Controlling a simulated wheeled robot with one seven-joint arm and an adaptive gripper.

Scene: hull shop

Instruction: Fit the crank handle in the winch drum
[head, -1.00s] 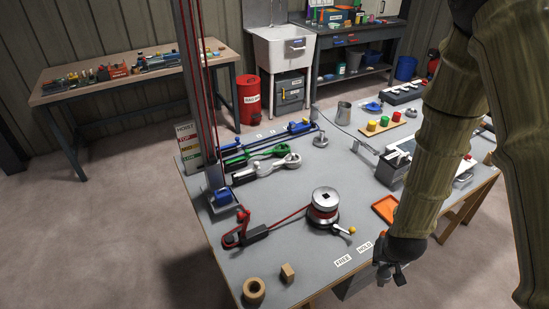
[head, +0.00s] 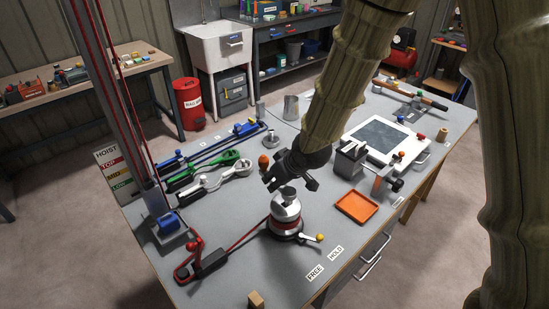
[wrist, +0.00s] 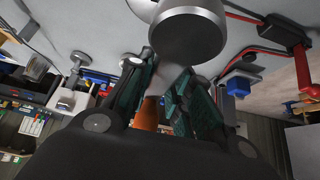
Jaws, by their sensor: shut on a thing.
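The winch drum (head: 285,223) stands upright on the grey bench in the head view, silver with a red rope wound on it. A small lever with a yellow knob (head: 320,237) sticks out at its base. My gripper (head: 281,184) is just above and behind the drum, shut on the crank handle. The crank's grey round hub (head: 286,193) shows at the drum's top; I cannot tell whether it is seated or just above. Its orange grip (head: 263,162) shows left of my gripper.
A hoist column (head: 110,110) with red ropes stands left. An orange tray (head: 340,207) and a vise (head: 350,160) are to the right. FREE and HOLD labels (head: 325,262) lie at the front edge. A mug (head: 291,108) stands behind.

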